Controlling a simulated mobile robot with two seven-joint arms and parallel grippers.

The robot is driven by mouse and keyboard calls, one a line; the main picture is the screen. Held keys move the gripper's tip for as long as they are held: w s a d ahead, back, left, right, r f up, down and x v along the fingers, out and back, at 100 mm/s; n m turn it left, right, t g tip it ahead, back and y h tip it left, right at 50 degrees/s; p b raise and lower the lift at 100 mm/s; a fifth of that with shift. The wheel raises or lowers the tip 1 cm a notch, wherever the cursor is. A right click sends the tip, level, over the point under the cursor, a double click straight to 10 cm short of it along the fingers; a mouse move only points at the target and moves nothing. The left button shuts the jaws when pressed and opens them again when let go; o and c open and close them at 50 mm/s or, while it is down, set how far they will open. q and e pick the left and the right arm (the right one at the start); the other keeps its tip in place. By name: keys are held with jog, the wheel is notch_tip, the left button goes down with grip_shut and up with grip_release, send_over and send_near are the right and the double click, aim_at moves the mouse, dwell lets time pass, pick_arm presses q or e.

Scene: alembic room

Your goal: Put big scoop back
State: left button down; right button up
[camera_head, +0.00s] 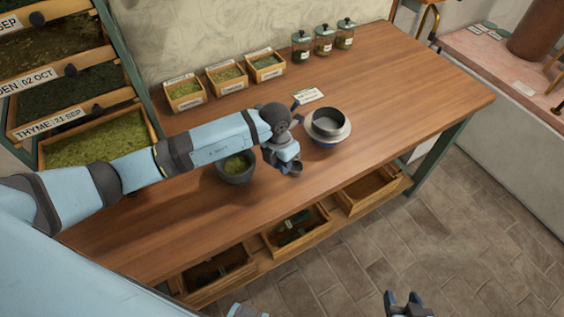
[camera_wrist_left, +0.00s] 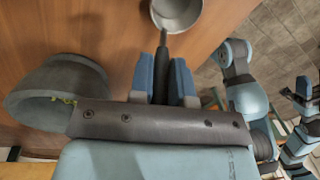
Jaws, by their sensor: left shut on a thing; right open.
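My left gripper (camera_head: 286,152) is over the wooden table and shut on the handle of the big scoop (camera_wrist_left: 178,12). In the left wrist view the scoop's round grey metal cup shows at the top edge, partly cut off, with its dark handle between the blue fingers (camera_wrist_left: 163,82). In the head view the scoop's cup (camera_head: 297,168) shows small and dark just below the gripper. My right gripper (camera_head: 405,304) is open and empty, off the table's front side above the floor.
A dark bowl of green herb (camera_head: 236,172) stands left of the left gripper. Herb boxes (camera_head: 227,80), a label card (camera_head: 308,95) and lidded jars (camera_head: 323,42) line the back. The table's right part (camera_head: 420,85) is clear.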

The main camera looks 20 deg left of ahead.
pick_arm(q)
jog(key=shift+f, duration=0.1)
jog(key=shift+f, duration=0.15)
jog(key=c, duration=1.1)
grip_release()
jog(key=r, duration=0.4)
jog(key=a+r+b, duration=0.1)
jog(key=r, duration=0.7)
jog(key=shift+w+a+r+b, duration=0.25)
jog(key=shift+b, duration=0.15)
jog(key=shift+d, duration=0.1)
